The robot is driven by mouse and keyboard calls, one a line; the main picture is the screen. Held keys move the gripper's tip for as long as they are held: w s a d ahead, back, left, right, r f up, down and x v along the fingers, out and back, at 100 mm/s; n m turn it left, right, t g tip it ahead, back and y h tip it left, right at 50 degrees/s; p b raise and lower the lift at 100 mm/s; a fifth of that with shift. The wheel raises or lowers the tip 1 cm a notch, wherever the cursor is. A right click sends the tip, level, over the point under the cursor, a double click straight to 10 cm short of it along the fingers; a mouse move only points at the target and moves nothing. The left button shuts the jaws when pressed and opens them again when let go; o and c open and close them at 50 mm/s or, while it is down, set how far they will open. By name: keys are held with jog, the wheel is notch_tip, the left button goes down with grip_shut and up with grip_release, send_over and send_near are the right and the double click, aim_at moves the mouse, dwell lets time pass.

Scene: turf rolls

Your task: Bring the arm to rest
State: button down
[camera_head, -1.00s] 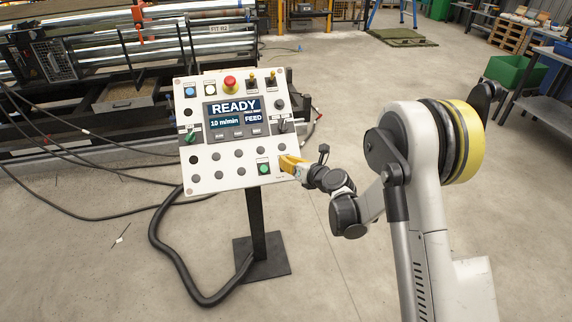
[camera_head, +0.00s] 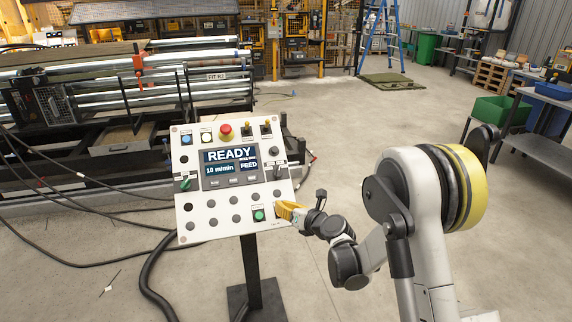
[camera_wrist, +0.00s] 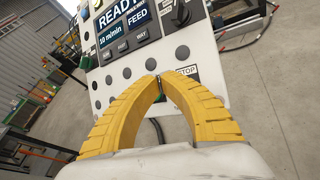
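My gripper (camera_head: 281,208) has yellow fingers and is at the lower right edge of a white control panel (camera_head: 222,207), just right of a green button (camera_head: 259,214). In the wrist view, the two ribbed fingers of my gripper (camera_wrist: 160,78) arch together and their tips meet, with nothing visible between them. The panel stands behind the tips there; I cannot tell whether they touch it. The panel's screen (camera_head: 231,168) reads READY, 10 m/min and FEED. My arm is bent, reaching in from the right.
The panel stands on a dark post (camera_head: 252,270), with a thick black cable (camera_head: 150,275) on its left. A roller machine (camera_head: 150,85) stands behind it. A green bin (camera_head: 500,112) and a grey bench (camera_head: 545,150) are at the right. The middle floor is open.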

jog(key=d+r+m+t+h, duration=0.25)
jog(key=d+r+m, duration=0.3)
jog(key=r, duration=0.55)
jog(key=d+r+m+t+h, duration=0.25)
jog(key=d+r+m, duration=0.35)
jog(key=r, duration=0.5)
jog(key=s+d+r+m+t+h, duration=0.1)
jog(key=s+d+r+m+h, duration=0.35)
jog(key=d+m, duration=0.4)
jog(key=s+d+m+g+h, duration=0.25)
jog(key=s+d+m, duration=0.25)
jog(key=s+m, duration=0.3)
jog(key=s+a+f+m+g+y, duration=0.1)
jog(key=s+f+m+g, duration=0.3)
jog(key=s, duration=0.8)
jog(key=s+a+f+m+g+y, duration=0.1)
jog(key=s+f+m+g, duration=0.3)
jog(key=s, duration=0.9)
notch_tip(320, 180, down, 5)
jog(key=m+y, duration=0.1)
jog(key=m, duration=0.2)
jog(key=shift+s+a+f, duration=0.2)
jog(key=shift+s+a, duration=0.05)
jog(key=shift+a, duration=0.15)
